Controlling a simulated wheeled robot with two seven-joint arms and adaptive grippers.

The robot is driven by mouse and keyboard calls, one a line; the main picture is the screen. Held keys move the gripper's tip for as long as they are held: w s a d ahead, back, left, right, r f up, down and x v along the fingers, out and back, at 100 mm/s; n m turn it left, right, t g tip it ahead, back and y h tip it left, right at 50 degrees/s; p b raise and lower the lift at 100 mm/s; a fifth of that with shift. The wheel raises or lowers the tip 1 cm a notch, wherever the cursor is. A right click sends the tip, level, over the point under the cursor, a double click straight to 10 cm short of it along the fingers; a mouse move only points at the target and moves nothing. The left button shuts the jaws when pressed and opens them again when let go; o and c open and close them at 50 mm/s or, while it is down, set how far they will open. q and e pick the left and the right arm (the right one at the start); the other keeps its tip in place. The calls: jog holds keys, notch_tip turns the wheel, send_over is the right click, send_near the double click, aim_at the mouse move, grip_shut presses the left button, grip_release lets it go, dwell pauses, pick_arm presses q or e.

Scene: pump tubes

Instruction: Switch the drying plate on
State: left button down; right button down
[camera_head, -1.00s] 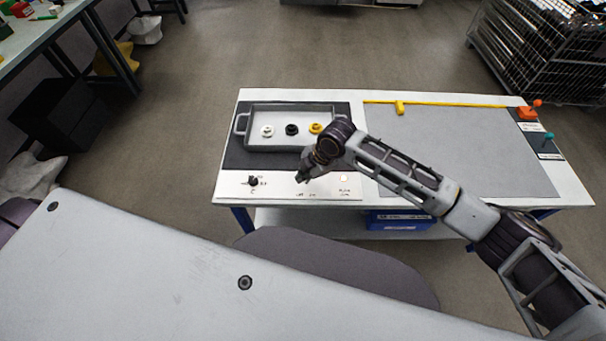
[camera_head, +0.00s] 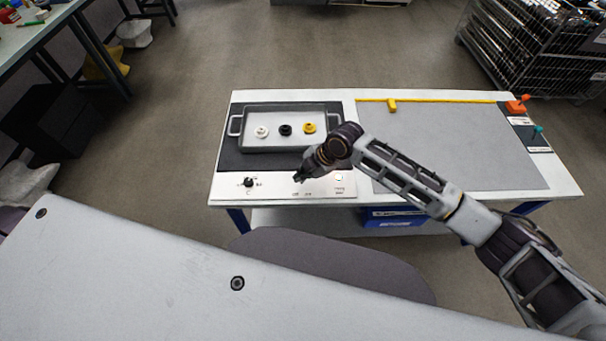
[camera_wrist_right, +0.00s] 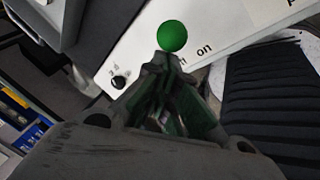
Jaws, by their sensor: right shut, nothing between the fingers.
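The drying plate is a dark plate (camera_head: 229,158) with a pale control panel (camera_head: 275,188) along its front edge. The panel carries a black knob (camera_head: 249,183), small labels and a small bright indicator (camera_head: 340,178). In the right wrist view, a round green button (camera_wrist_right: 173,36) sits just beyond the fingertips, beside the word "on". The knob (camera_wrist_right: 119,82) shows there too. My right gripper (camera_head: 298,177) is shut and empty, low over the middle of the panel, hiding the buttons in the head view. I cannot tell whether the fingertips touch the green button. My left gripper is out of view.
A grey two-handled tray (camera_head: 290,149) stands on the plate, with a white, a black and a yellow part in it. A grey mat (camera_head: 450,150) covers the table's right side, with a yellow strip (camera_head: 440,100) behind and orange and teal-handled items at the right edge.

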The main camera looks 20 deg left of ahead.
jog(key=shift+w+f, duration=0.15)
jog(key=shift+f, duration=0.1)
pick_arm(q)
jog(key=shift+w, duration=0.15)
pick_arm(e)
jog(key=shift+a, duration=0.45)
jog(key=shift+s+a+r, duration=0.1)
jog(key=shift+s, duration=0.1)
